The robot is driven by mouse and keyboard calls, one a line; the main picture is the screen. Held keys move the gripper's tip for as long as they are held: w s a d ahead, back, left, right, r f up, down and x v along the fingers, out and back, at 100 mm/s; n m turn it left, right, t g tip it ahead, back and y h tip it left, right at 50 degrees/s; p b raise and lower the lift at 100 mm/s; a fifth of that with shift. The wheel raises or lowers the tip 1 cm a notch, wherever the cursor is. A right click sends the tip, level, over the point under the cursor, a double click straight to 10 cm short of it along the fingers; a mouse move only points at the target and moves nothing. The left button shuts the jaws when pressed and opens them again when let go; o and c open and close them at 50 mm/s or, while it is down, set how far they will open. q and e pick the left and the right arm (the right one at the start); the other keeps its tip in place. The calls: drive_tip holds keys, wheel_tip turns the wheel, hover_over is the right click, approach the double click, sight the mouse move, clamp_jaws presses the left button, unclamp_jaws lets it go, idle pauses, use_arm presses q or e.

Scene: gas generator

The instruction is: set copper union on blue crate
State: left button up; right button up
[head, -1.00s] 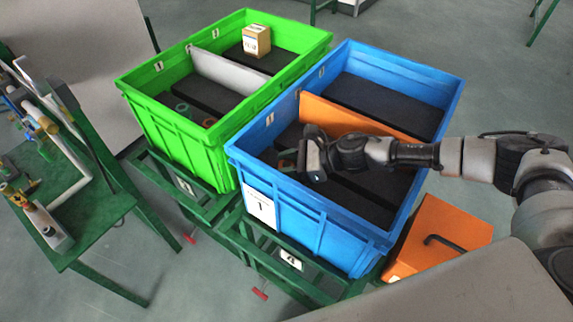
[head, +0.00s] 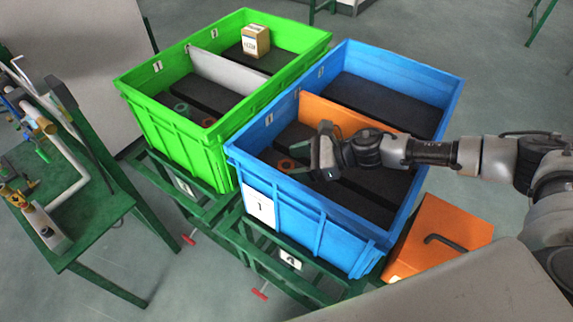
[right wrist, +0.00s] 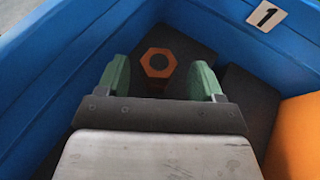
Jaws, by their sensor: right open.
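The copper union (head: 286,164) is a small orange-copper hexagonal ring. It lies on the dark floor of the near-left compartment of the blue crate (head: 333,224). In the right wrist view the union (right wrist: 158,63) shows beyond and between the two green fingers, with its hole facing up. My right gripper (head: 311,150) is over the blue crate, just right of the union in the head view. It is open and empty, with clear gaps between each finger (right wrist: 160,80) and the union. My left gripper is not in view.
An orange divider (head: 340,115) splits the blue crate. The green crate (head: 190,145) stands to the left with a small box (head: 256,40) and ring-shaped parts (head: 181,107) inside. A green table with pipes (head: 90,215) is at far left. An orange case (head: 440,240) sits at lower right.

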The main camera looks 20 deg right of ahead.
drive_tip(key=b+v, duration=0.1)
drive_tip(key=v, duration=0.7)
drive_tip(key=shift+d+f, duration=0.1)
drive_tip(key=shift+s+d+r+b, duration=0.15)
drive_tip(key=shift+d+r+b, duration=0.15)
drive_tip(key=shift+d, duration=0.05)
